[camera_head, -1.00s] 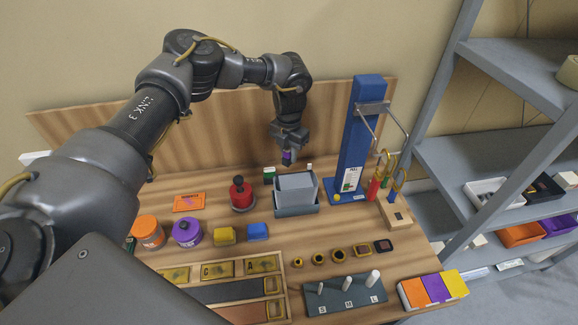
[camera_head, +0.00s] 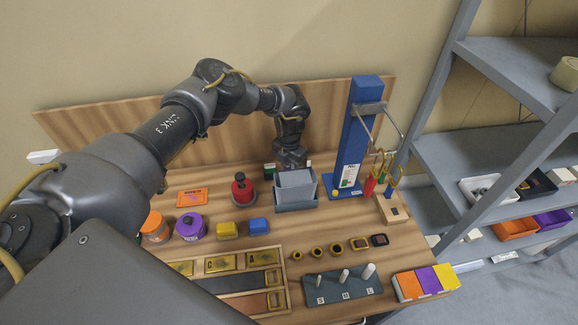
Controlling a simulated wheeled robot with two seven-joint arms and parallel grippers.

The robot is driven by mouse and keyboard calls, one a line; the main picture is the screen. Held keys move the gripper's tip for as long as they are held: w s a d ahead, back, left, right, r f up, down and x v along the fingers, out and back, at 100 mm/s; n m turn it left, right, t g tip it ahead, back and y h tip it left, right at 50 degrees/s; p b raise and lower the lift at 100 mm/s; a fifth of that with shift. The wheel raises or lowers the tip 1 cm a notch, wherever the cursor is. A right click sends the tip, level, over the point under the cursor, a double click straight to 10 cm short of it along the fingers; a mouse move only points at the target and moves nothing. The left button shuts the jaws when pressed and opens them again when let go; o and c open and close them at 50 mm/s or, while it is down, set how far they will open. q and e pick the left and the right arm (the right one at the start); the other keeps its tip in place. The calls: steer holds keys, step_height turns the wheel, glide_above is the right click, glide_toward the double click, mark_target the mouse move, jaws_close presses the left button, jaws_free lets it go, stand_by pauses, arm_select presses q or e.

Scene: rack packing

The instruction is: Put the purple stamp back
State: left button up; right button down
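My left gripper (camera_head: 291,157) points down behind the grey box (camera_head: 296,186), close to the wooden back panel. Its fingertips are low and mostly hidden by the box, so I cannot tell whether they are open or shut. The purple stamp is not visible now; the gripper and box cover that spot. A small green-and-white block (camera_head: 268,170) stands just left of the gripper, and a small pale item (camera_head: 308,164) shows to its right. My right gripper is not in view.
A red round-based tool (camera_head: 240,190) stands left of the box. The blue press (camera_head: 356,135) rises to the right. A peg board (camera_head: 342,288) is nearer.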

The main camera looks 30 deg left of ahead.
arm_select(q)
steer(key=shift+f, duration=0.1)
steer(key=shift+f, duration=0.15)
steer(key=o, duration=0.8)
steer(key=shift+r, duration=0.55)
step_height(320, 180, up, 10)
steer(key=b, duration=0.5)
steer(key=shift+r, duration=0.75)
